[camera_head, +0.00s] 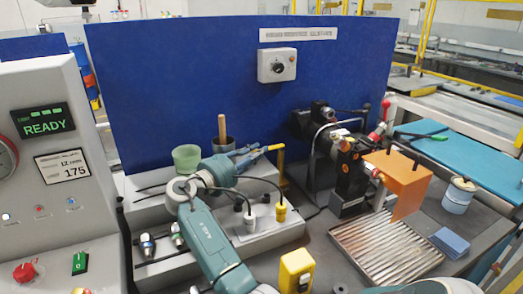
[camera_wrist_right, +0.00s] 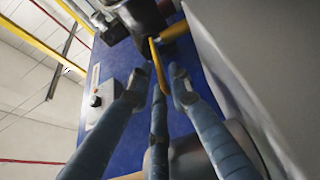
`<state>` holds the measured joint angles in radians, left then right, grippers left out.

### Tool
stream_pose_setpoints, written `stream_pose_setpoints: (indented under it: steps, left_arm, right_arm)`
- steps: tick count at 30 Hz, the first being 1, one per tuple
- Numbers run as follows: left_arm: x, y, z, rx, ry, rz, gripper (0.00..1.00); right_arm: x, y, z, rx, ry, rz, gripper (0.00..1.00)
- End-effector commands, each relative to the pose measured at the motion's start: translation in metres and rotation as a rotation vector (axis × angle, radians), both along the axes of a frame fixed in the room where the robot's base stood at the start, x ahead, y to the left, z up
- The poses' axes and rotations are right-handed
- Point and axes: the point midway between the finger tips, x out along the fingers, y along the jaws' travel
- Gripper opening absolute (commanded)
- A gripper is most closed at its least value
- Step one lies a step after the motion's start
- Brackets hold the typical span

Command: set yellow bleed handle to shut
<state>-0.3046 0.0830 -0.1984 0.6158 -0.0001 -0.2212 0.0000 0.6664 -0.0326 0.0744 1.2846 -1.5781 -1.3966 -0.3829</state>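The yellow bleed handle (camera_head: 281,162) stands in front of the blue panel in the head view, with a short bent top and a long part running down. In the right wrist view its yellow bar (camera_wrist_right: 158,64) shows end-on between the fingertips. My right gripper (camera_head: 260,151) is just left of the handle's top, pointing at it. In the wrist view the right gripper (camera_wrist_right: 156,78) is open, one finger on each side of the bar, with gaps visible. Whether any finger touches it I cannot tell. My left gripper is not in view.
A green cup (camera_head: 186,158) and a grey pot (camera_head: 223,144) stand left of the gripper. A black machine with an orange guard (camera_head: 402,180) is to the right. A ribbed tray (camera_head: 385,248) lies in front. The blue panel (camera_head: 190,70) closes off the back.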

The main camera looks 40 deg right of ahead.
Motion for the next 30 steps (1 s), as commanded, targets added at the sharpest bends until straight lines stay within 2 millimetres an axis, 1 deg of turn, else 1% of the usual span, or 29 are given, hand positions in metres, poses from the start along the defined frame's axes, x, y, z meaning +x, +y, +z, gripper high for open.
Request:
stream_pose_setpoints:
  steps: [1, 3, 6, 16, 17, 18, 19, 26, 30]
  left_arm:
    - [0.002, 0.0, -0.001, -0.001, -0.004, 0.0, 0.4]
    - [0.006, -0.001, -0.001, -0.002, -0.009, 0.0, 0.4]
    - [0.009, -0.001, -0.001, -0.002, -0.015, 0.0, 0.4]
    - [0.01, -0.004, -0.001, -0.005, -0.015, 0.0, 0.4]
    - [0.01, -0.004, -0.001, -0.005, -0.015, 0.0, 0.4]
    - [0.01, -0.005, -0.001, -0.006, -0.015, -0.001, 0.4]
    - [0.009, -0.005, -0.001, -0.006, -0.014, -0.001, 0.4]
    - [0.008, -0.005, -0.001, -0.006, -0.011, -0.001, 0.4]
    - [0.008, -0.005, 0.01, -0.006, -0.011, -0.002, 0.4]
  right_arm:
    - [0.0, -0.008, 0.0, -0.001, 0.0, -0.002, 0.19]
    - [0.002, -0.015, 0.0, -0.001, 0.0, -0.001, 0.19]
    - [0.003, -0.022, 0.0, 0.0, 0.0, -0.001, 0.19]
    - [0.003, -0.025, 0.0, 0.0, 0.0, 0.0, 0.19]
    - [0.003, -0.025, 0.0, 0.0, 0.0, 0.0, 0.13]
    - [0.003, -0.025, 0.0, 0.0, 0.0, 0.0, 0.05]
    - [0.003, -0.025, 0.0, 0.0, 0.0, 0.0, 0.0]
    - [0.003, -0.025, 0.0, 0.001, 0.0, 0.001, 0.0]
    - [0.002, -0.026, 0.002, 0.0, 0.002, 0.045, 0.0]
